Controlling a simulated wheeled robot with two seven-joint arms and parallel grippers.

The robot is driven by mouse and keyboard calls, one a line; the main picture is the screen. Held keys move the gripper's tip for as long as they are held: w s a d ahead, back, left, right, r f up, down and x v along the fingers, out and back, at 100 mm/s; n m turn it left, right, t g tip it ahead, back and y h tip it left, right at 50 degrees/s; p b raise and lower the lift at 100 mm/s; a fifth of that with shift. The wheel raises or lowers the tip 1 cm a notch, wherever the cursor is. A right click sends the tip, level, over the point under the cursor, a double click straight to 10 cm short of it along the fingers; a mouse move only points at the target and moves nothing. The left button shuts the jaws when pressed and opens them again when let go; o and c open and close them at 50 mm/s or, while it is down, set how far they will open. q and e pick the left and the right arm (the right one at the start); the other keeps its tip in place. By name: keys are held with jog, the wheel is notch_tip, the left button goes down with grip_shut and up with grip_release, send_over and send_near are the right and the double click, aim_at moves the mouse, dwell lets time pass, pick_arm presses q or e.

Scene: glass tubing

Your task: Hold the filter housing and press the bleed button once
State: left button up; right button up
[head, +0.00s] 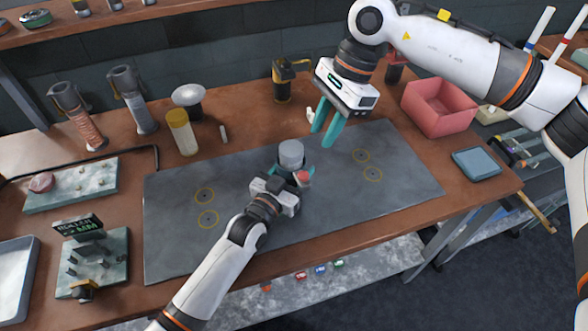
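The filter housing is a grey cylinder (291,153) standing upright on the dark mat. A small red cap (303,177), which looks like the bleed button, shows low at its front right. My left gripper (292,169) reaches in from the front, with a teal fingertip on either side of the housing's lower part. That lower part is partly hidden, so I cannot tell whether the fingers touch it. My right gripper (322,136) is above and behind the housing, to its right. Its teal fingers point down, a little apart, with nothing between them.
The dark mat (330,215) is mostly clear, with yellow ring marks. A yellow-capped jar (181,132), a silver domed item (188,96) and a drill (288,78) stand behind it. A red bin (438,106) is at the right. A roller fixture (92,262) is at the left.

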aim_at(304, 174)
jog(key=shift+s+a+n+h, duration=0.25)
jog(key=shift+a+n+h, duration=0.05)
jog(key=shift+a, duration=0.05)
jog(key=c, duration=0.3)
jog(key=a+n+h, duration=0.1)
jog(key=s+a+n+t+h, duration=0.1)
jog(key=shift+a+n, duration=0.1)
jog(key=shift+n, duration=0.2)
grip_shut()
jog(key=shift+n+t+h, duration=0.4)
jog(key=shift+n+h, duration=0.1)
jog(key=shift+s+a+f, duration=0.1)
jog(key=shift+a+f, duration=0.1)
jog(key=shift+f, duration=1.45)
jog(key=shift+s+a+f, duration=0.1)
jog(key=shift+a+f, duration=0.05)
jog(key=shift+f, duration=1.5)
